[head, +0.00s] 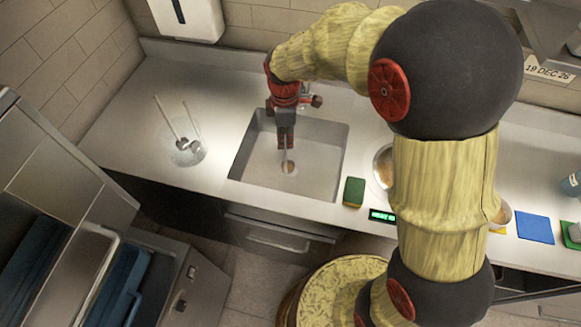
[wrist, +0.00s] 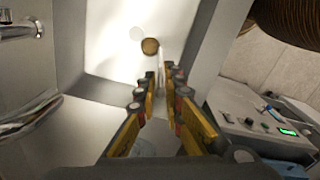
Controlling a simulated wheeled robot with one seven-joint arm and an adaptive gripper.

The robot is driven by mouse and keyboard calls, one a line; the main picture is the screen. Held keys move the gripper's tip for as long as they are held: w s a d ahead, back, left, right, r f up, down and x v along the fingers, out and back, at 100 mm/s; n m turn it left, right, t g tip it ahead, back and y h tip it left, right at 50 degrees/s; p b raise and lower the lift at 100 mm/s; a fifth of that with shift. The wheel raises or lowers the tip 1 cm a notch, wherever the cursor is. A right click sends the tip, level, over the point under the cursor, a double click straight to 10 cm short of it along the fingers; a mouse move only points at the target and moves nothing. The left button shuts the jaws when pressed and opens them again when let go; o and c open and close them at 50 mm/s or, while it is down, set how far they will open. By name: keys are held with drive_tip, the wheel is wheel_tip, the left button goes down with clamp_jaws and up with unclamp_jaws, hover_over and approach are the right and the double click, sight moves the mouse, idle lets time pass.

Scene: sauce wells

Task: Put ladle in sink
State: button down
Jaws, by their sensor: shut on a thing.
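The ladle (head: 288,167) has a thin pale handle and a small brown-looking bowl, and it hangs bowl down within the outline of the sink in the head view. The sink (head: 255,170) is a pale rectangular basin set into the counter. My gripper (head: 286,146) points down over the basin, shut on the ladle's handle. In the wrist view my gripper (wrist: 160,92) has the ladle (wrist: 150,46) beyond its fingertips, against the bright basin floor (wrist: 110,50). I cannot tell whether the bowl touches the floor.
A faucet (head: 313,101) stands behind the basin, close to my gripper. A clear container with utensils (head: 185,150) stands on the left counter. A green sponge (head: 354,191), a round bowl (head: 381,168) and a green-lit display (head: 383,216) lie to the right. A blue square (head: 535,229) is farther right.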

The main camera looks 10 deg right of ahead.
drive_tip(key=b, duration=0.1)
hover_over(286, 169)
wheel_tip(286, 169, down, 7)
drive_tip(key=shift+w+f+b, duration=0.15)
drive_tip(key=shift+f, duration=0.85)
drive_tip(key=shift+w+f+b, duration=0.15)
drive_tip(key=shift+f, duration=0.85)
drive_tip(key=shift+f, duration=0.25)
drive_tip(key=c, duration=1.9)
unclamp_jaws()
drive_tip(key=shift+r, duration=0.1)
